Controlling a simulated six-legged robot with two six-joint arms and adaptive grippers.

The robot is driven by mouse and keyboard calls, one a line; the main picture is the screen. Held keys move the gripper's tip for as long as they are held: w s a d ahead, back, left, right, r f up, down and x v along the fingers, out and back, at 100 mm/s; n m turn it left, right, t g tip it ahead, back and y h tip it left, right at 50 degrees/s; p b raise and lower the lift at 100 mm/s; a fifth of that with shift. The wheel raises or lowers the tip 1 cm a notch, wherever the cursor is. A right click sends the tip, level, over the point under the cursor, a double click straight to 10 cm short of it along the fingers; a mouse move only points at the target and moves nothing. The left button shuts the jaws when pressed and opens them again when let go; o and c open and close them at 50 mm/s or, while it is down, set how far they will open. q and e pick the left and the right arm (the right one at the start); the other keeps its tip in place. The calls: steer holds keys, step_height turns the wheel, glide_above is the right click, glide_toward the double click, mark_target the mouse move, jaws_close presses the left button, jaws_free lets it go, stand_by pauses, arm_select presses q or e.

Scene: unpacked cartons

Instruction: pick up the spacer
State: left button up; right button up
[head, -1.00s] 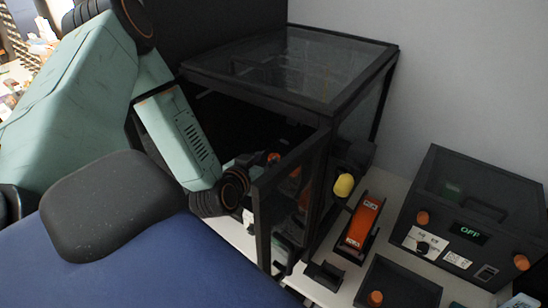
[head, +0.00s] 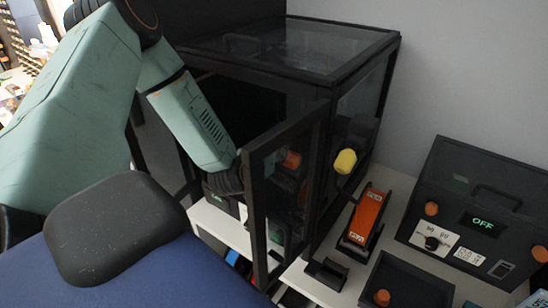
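I cannot make out a spacer for certain. My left arm (head: 190,120) comes in from the left and reaches to the open front of a black-framed clear enclosure (head: 290,48). Its dark wrist (head: 231,177) is beside the frame of the open door (head: 258,210). The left gripper's fingers are hidden or lost in the dark behind the door, so I cannot tell whether they hold anything. An orange part (head: 292,159) shows through the door's pane. My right gripper is out of view.
A dark box with a green "OFF" display (head: 482,222) stands at the right.

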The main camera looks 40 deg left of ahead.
arm_select(q)
steer(key=shift+a, duration=0.2)
steer(key=shift+a+f, duration=0.1)
steer(key=shift+c, duration=0.4)
steer(key=shift+s, duration=0.1)
steer(key=shift+c, duration=1.9)
steer(key=shift+d, duration=0.2)
steer(key=shift+r, duration=0.4)
step_height(320, 180, up, 9)
steer(key=p, duration=0.4)
steer(key=shift+f, duration=0.1)
steer(key=shift+r+p, duration=0.25)
steer(key=shift+p, duration=0.05)
steer(key=shift+a, duration=0.15)
